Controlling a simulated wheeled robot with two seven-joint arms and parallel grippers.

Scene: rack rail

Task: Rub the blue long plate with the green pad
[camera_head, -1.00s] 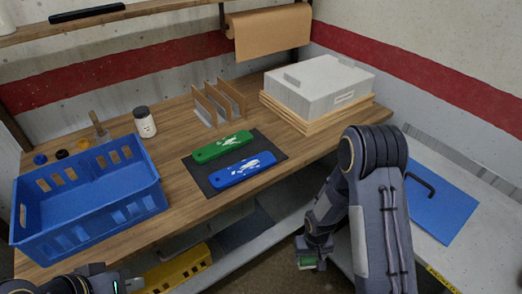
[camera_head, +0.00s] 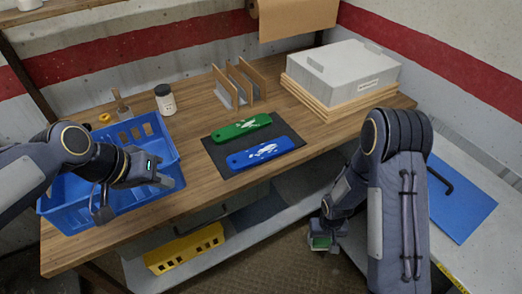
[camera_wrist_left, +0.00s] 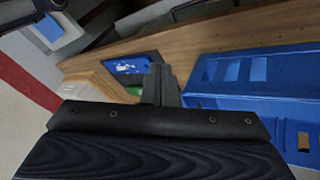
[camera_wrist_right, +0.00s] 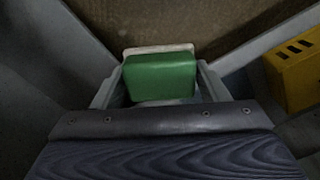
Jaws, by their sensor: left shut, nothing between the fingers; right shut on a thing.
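The blue long plate (camera_head: 260,154) lies on a dark mat (camera_head: 222,160) on the wooden bench, with white patches on its top. It also shows in the left wrist view (camera_wrist_left: 128,66), partly hidden. A green long plate (camera_head: 241,127) lies just behind it. My right gripper (camera_head: 322,242) is shut on the green pad (camera_wrist_right: 160,76), which has a pale edge, low in front of the bench and apart from the plates. My left gripper (camera_head: 132,200) is shut and empty, over the front of the blue basket.
The blue basket (camera_head: 160,150) stands at the bench's left. A white jar (camera_head: 165,100), an upright rack (camera_head: 238,84) and a grey lidded box (camera_head: 343,72) stand toward the back. A yellow crate (camera_head: 185,248) is on the lower shelf. The bench right of the mat is clear.

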